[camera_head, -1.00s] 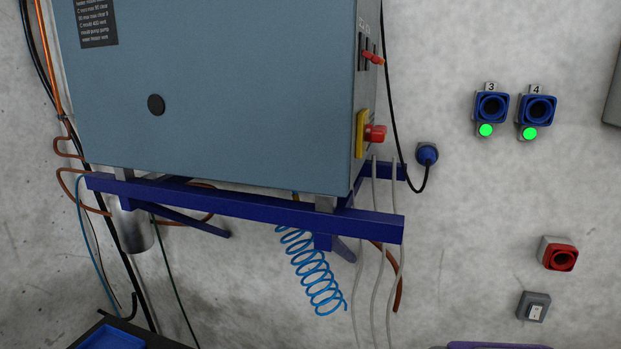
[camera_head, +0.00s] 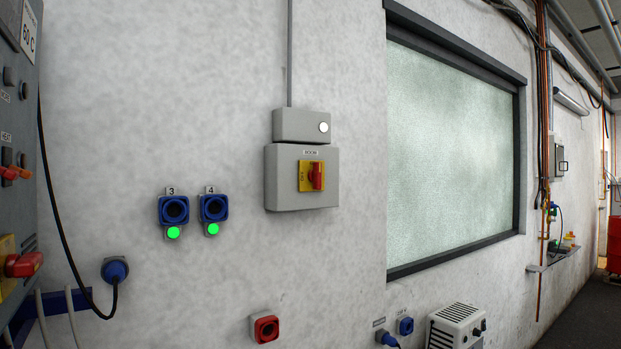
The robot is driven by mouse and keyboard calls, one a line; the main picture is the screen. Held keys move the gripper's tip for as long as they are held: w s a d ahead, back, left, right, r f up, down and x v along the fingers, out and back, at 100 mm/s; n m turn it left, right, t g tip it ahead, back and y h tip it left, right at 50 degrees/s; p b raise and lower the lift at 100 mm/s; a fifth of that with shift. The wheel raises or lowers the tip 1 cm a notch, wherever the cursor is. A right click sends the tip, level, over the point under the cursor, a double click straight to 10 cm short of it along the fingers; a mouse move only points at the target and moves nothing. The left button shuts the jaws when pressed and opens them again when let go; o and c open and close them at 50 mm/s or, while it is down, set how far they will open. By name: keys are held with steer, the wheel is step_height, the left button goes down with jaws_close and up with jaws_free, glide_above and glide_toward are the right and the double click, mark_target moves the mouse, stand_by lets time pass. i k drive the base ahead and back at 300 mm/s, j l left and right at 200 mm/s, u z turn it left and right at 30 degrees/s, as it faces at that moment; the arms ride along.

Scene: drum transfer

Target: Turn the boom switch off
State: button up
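The boom switch (camera_head: 317,176) is a red rotary handle on a yellow plate, with the handle standing about upright. It sits on a grey wall box (camera_head: 284,185) with a small label that appears to read BOOM. A smaller grey box (camera_head: 297,125) with a round white lamp or button is mounted directly above it. My gripper is not in view, so its state and its distance from the switch are hidden.
Blue sockets 3 (camera_head: 173,210) and 4 (camera_head: 214,207) with green lights are left of the box. A control cabinet (camera_head: 20,130) with a red switch stands at the left edge. A red socket (camera_head: 264,327), a white heater (camera_head: 457,326) and a window (camera_head: 450,150) are nearby.

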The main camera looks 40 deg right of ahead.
mark_target(314, 176)
steer(key=z, duration=1.35)
